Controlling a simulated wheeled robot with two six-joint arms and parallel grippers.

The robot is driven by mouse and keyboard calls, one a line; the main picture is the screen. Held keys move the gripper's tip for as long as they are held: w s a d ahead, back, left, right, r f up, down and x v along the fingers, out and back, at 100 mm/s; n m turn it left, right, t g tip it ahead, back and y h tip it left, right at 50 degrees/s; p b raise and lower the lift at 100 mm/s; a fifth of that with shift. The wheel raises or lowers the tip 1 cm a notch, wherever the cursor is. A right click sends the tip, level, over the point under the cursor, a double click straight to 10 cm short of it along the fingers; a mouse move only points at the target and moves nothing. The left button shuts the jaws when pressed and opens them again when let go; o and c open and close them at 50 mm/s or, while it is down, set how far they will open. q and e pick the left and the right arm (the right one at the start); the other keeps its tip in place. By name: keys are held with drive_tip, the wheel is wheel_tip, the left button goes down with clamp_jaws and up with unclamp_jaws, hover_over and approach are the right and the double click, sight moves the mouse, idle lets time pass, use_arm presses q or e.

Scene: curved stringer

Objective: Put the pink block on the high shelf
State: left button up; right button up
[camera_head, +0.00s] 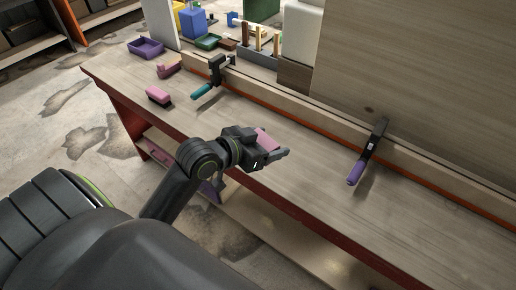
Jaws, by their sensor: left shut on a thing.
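My left gripper (272,154) is over the front part of the wooden workbench (310,180). It is shut on a pink block (266,138), whose pink face shows between and behind the dark fingers. The fingers hide the rest of the block. Whether the block touches the bench top is hard to tell. My right gripper is out of view. I cannot tell which surface is the high shelf.
A clamp with a teal handle (202,91) and one with a purple handle (355,173) sit along the bench's long rail. A pink-and-black item (158,96) and a purple tray (146,48) lie at the far left end.

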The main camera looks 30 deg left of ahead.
use_arm(q)
drive_tip(key=w+a+f+n+t+y, duration=0.1)
drive_tip(key=w+a+f+n+y, duration=0.2)
drive_tip(key=w+a, duration=0.5)
wheel_tip(320, 180, down, 3)
drive_tip(key=shift+w+a+r+n+y, duration=0.15)
drive_tip(key=shift+w+a+n+y, duration=0.2)
drive_tip(key=shift+a+y, duration=0.35)
drive_tip(key=shift+s+d, duration=0.1)
wheel_tip(320, 180, down, 8)
drive_tip(key=shift+r, duration=0.1)
drive_tip(key=shift+f+p, duration=0.4)
drive_tip(key=shift+f, duration=0.5)
drive_tip(key=shift+f, duration=0.2)
drive_tip(key=o, duration=1)
